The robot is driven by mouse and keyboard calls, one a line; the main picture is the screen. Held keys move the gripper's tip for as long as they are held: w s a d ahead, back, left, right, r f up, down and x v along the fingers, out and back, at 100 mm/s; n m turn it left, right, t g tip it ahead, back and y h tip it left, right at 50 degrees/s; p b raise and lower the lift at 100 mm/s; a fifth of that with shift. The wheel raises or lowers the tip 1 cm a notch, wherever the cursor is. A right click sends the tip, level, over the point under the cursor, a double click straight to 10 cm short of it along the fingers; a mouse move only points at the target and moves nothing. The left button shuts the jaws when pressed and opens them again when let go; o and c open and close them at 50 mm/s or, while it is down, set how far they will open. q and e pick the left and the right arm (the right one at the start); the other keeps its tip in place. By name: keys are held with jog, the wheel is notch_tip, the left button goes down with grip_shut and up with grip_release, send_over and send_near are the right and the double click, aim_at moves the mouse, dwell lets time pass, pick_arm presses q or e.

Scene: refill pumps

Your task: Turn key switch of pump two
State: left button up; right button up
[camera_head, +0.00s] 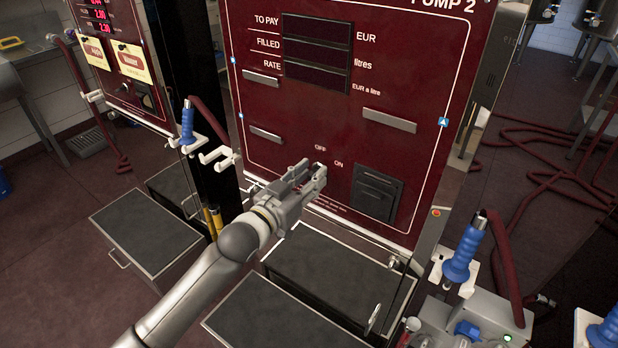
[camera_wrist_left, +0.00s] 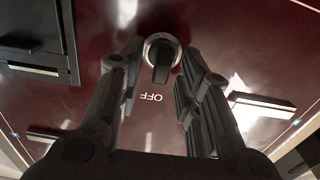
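Pump two (camera_head: 420,75) is a dark red panel labelled PUMP 2, with blank displays and OFF and ON labels low in its middle. My left gripper (camera_head: 314,174) is at the panel, just below these labels, and largely hides the key switch in the head view. In the left wrist view, the round key switch (camera_wrist_left: 161,58) has a dark knob and a light ring. The OFF label appears upside down near it. The open fingers of my left gripper (camera_wrist_left: 158,66) lie on either side of the knob, with visible gaps. My right gripper is not in view.
A dark square fitting (camera_head: 376,193) and a silver handle (camera_head: 389,121) are on the panel, right of my gripper. A blue-handled nozzle (camera_head: 464,255) stands at the lower right. A second pump (camera_head: 110,50) stands at the left. Red hoses (camera_head: 560,165) lie on the floor.

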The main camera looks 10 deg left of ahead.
pick_arm(q)
grip_shut()
jog(key=shift+m, duration=0.3)
jog(key=shift+d+r+m+p, duration=0.1)
jog(key=shift+m+p, duration=0.7)
jog(key=m+p, duration=0.1)
jog(key=m, duration=0.2)
jog(key=shift+s+d+m+p, duration=0.1)
jog(key=shift+m+p, duration=0.2)
jog(key=shift+p, duration=0.05)
jog(key=shift+d+f+m+p, duration=0.15)
jog(key=shift+m+p, duration=0.25)
jog(key=shift+m, duration=1.15)
jog(key=shift+f+m+p, duration=0.15)
jog(key=shift+m+p, duration=0.2)
jog(key=shift+m, duration=1.2)
